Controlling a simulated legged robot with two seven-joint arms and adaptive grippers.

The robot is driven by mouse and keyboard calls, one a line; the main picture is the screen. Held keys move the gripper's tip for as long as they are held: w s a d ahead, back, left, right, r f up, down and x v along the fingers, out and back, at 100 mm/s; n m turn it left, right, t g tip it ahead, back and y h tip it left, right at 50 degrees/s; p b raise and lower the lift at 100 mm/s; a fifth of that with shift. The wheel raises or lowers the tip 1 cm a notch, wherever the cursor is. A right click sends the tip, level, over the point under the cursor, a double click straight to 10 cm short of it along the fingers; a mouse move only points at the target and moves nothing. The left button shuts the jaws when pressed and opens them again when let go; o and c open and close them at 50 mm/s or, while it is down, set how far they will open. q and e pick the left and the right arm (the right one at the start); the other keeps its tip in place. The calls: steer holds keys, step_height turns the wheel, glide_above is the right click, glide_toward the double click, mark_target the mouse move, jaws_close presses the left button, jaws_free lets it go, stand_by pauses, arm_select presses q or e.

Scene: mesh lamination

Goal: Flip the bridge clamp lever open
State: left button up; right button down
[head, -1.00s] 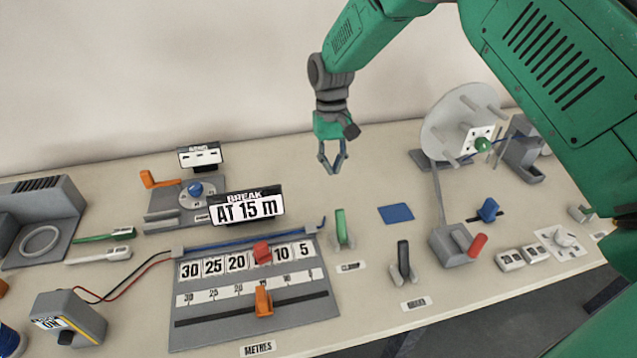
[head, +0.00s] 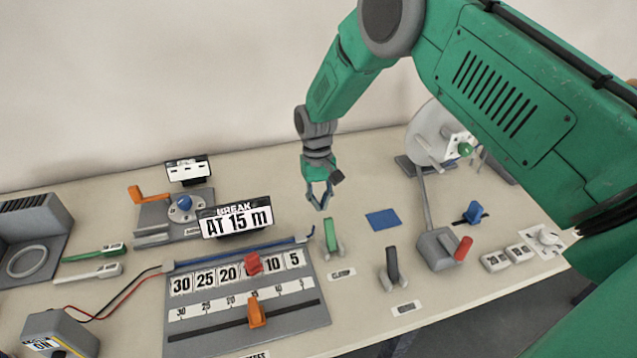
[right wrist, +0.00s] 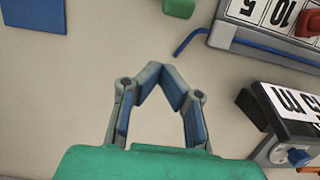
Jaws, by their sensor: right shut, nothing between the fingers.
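A green upright lever (head: 331,236) stands in a small grey bracket on the table, behind a small label that seems to read CLAMP (head: 341,273). A dark grey lever (head: 392,265) stands upright in a similar bracket to its right, with a label (head: 406,308) too small to read surely. My right gripper (head: 319,207) is shut and empty, pointing down above and just behind the green lever, apart from it. In the right wrist view its fingertips (right wrist: 167,70) meet over bare table, and part of the green lever (right wrist: 180,6) shows at the top edge. My left gripper is not in view.
A metres board (head: 240,330) with a blue rod (head: 240,253) lies left of the green lever. The BREAK sign (head: 235,219) stands behind the board. A flat blue square (head: 383,219) lies right of the gripper. A grey box with a red handle (head: 440,250) stands farther right.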

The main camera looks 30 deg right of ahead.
mark_target(330, 235)
steer(key=shift+s+f, duration=0.25)
steer(key=shift+f, duration=0.85)
steer(key=shift+s+a+r+p, duration=0.2)
steer(key=shift+s+r+p, duration=0.25)
steer(key=shift+s+r, duration=0.15)
steer(key=shift+s+a+r+p, duration=0.15)
steer(key=shift+s+r+p, duration=0.3)
steer(key=shift+s, duration=0.2)
steer(key=shift+s+a+r, duration=0.1)
steer(key=shift+s+r, duration=0.1)
steer(key=shift+s, duration=0.2)
steer(key=shift+w+f, duration=0.1)
